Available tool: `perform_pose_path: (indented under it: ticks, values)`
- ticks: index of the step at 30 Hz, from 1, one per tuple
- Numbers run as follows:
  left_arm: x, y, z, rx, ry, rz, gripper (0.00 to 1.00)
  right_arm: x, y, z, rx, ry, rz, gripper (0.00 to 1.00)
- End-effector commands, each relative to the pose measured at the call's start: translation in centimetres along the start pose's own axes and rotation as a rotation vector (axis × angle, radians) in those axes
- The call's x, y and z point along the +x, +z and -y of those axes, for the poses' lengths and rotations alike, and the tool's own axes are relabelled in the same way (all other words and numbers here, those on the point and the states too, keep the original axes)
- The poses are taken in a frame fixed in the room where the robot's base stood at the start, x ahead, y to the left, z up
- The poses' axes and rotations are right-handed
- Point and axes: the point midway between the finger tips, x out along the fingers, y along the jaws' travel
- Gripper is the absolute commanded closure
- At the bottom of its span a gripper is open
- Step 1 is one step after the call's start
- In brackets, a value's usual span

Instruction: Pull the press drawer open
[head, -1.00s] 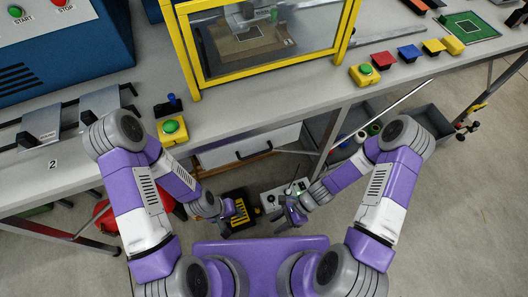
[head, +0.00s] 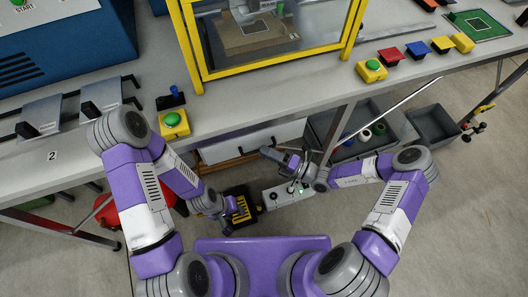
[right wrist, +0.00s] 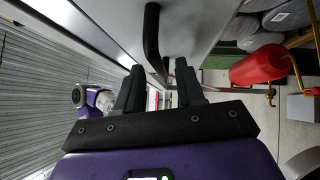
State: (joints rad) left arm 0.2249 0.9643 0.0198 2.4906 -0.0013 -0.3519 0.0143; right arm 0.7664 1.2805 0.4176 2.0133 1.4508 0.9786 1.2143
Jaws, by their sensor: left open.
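The press drawer (head: 225,150) is a white-fronted drawer under the bench, below the yellow-framed press, and looks shut. Its black bar handle (right wrist: 152,35) shows in the right wrist view just ahead of my right gripper (right wrist: 158,78). The fingers of that gripper are apart, and the handle's near end lies about in line with the gap between them. I cannot tell whether they touch it. In the head view my right gripper (head: 266,154) is at the drawer front and partly covers the handle. My left gripper (head: 232,208) is open, low, and away from the drawer.
The bench (head: 300,100) overhangs the drawer. A yellow box with a green button (head: 174,122) stands on its edge. Grey bins (head: 433,124) sit to the right below. A red cylinder (right wrist: 258,66) shows in the right wrist view.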

Motion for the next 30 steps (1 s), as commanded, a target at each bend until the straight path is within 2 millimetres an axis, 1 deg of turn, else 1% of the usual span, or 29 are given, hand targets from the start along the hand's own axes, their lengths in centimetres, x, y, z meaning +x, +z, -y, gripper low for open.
perform_pose_path:
  ticks: [1, 4, 13, 18, 20, 21, 30]
  values:
    - [0.16, -0.01, 0.06, 0.000, 0.000, 0.000, 0.57, 0.54, -0.05, 0.11, 0.001, 0.000, -0.001, 0.62]
    - [0.23, -0.01, 0.08, 0.000, 0.000, 0.000, 0.57, 1.23, -0.06, 0.04, 0.001, 0.000, -0.001, 0.62]
    - [0.21, -0.01, 0.08, 0.000, 0.000, 0.000, 0.57, 1.47, -0.04, 0.01, 0.000, -0.002, -0.001, 0.62]
    - [0.22, 0.00, 0.08, 0.000, 0.000, 0.000, 0.57, 1.45, -0.05, 0.01, 0.000, -0.002, -0.001, 0.88]
    - [0.22, 0.00, 0.08, 0.000, 0.000, 0.000, 0.57, 1.44, -0.05, 0.01, 0.000, -0.002, -0.001, 0.97]
    - [0.22, 0.00, 0.08, 0.000, 0.000, 0.000, 0.57, 1.44, -0.05, 0.01, -0.001, -0.002, -0.001, 1.00]
    - [0.21, 0.00, 0.08, 0.000, 0.000, 0.000, 0.57, 1.42, -0.05, 0.01, -0.001, -0.002, -0.001, 1.00]
